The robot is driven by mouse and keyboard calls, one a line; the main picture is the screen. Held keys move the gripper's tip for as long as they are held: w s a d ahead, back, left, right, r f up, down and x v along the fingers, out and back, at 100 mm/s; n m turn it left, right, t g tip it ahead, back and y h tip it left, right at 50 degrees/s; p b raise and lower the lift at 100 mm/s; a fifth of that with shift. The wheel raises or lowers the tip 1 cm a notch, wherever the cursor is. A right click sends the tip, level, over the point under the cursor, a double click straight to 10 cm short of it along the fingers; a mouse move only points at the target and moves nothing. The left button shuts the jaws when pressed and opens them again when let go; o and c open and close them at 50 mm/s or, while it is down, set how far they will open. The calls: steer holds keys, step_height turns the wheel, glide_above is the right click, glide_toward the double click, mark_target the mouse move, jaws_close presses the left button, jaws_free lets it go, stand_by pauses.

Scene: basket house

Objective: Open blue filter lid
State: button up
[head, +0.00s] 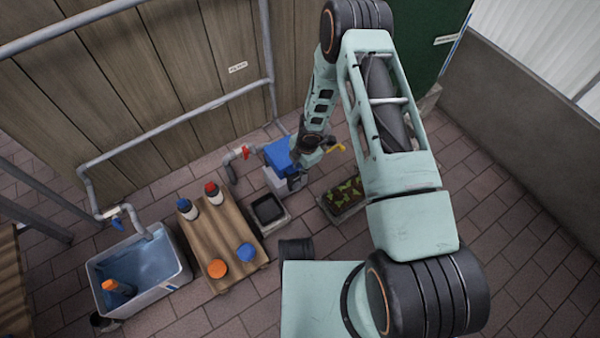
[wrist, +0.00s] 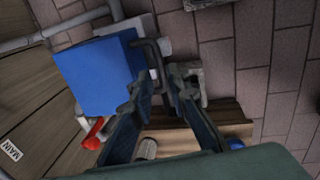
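The blue filter lid (head: 279,154) sits on top of a white filter box (head: 272,180) beside the pipes at the wall. In the wrist view the blue lid (wrist: 97,76) fills the upper left, with a dark bent handle (wrist: 147,44) at its right edge. The lid looks closed. My gripper (head: 297,181) is right at the box's front right side in the head view. In the wrist view my gripper (wrist: 160,80) has its fingers apart, with the handle's lower end showing between the fingertips. Whether they touch it, I cannot tell.
A red valve handle (head: 246,152) is on the pipe left of the filter. A wooden table (head: 222,232) carries bottles and round caps. A water tub (head: 178,283) stands left. A black tray (head: 268,209) and a planter (head: 331,210) are nearby. Paving at the right is clear.

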steer(key=shift+w+a+f+b, duration=0.1)
steer(key=shift+w+f+b, duration=0.1)
steer(key=shift+f, duration=0.65)
steer(key=shift+w+a+f+b, duration=0.1)
steer(key=shift+f+b, duration=0.05)
steer(key=shift+f, duration=0.7)
jaws_close()
